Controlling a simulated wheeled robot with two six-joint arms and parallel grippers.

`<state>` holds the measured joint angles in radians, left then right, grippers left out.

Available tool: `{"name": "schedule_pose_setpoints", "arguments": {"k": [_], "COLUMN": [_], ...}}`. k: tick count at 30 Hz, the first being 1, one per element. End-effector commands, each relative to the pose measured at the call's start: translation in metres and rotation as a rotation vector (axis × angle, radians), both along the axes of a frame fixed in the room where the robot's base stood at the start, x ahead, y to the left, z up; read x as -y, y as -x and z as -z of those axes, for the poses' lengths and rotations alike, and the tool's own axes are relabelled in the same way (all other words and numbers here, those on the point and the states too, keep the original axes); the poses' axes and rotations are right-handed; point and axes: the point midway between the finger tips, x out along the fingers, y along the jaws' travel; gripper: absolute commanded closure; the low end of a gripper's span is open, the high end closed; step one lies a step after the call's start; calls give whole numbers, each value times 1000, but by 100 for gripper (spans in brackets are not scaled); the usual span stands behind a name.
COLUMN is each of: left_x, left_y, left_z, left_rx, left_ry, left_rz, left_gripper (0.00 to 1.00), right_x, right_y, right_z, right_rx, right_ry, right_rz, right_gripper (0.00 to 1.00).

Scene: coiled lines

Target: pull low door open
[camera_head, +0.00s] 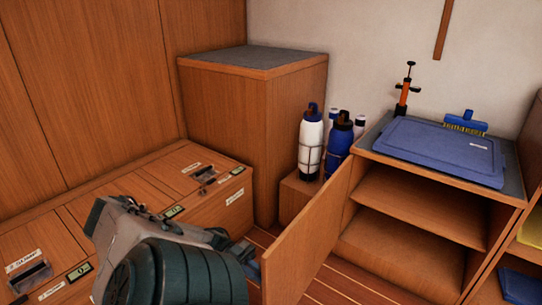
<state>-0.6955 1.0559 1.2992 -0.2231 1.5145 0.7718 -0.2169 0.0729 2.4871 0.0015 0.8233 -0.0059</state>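The low door (308,245) is a wooden panel that stands swung open from the low cabinet (345,262) at the right. The cabinet's inside shows a bare shelf (420,203). My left arm reaches in from the lower left, and its bulky grey-green links cover much of the lower middle. My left gripper (250,264) is at the outer, left edge of the door, close to it or touching it. Its fingers are mostly hidden behind my arm, so I cannot tell whether they are open or shut. My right gripper is not in view.
A blue lid or case (440,150), a blue brush (465,123) and an orange-black pump (403,92) are on the cabinet top. Bottles (311,140) stand behind the door. A tall wooden box (255,110) and labelled lockers (165,178) fill the left. Plank floor (335,288) shows below.

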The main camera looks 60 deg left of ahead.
Motion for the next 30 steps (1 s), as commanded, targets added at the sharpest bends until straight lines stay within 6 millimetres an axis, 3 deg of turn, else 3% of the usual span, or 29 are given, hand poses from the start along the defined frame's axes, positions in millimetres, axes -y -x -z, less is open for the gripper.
{"name": "schedule_pose_setpoints", "arguments": {"k": [6, 16, 17, 20, 30], "left_x": [-13, -13, -13, -13, -15], "left_y": [2, 2, 2, 2, 5], "left_z": [-1, -2, -2, -2, -2], "left_rx": [2, 5, 5, 5, 3], "left_ry": [-5, -3, -3, -3, -1], "left_rz": [-9, -9, -9, -8, -4], "left_gripper": [100, 100, 85, 67, 67], "right_x": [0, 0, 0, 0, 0], "right_y": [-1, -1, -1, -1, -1], "right_z": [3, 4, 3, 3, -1], "right_rx": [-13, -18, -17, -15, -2], "right_ry": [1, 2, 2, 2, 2], "right_rz": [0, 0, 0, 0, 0], "right_gripper": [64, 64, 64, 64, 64]}}
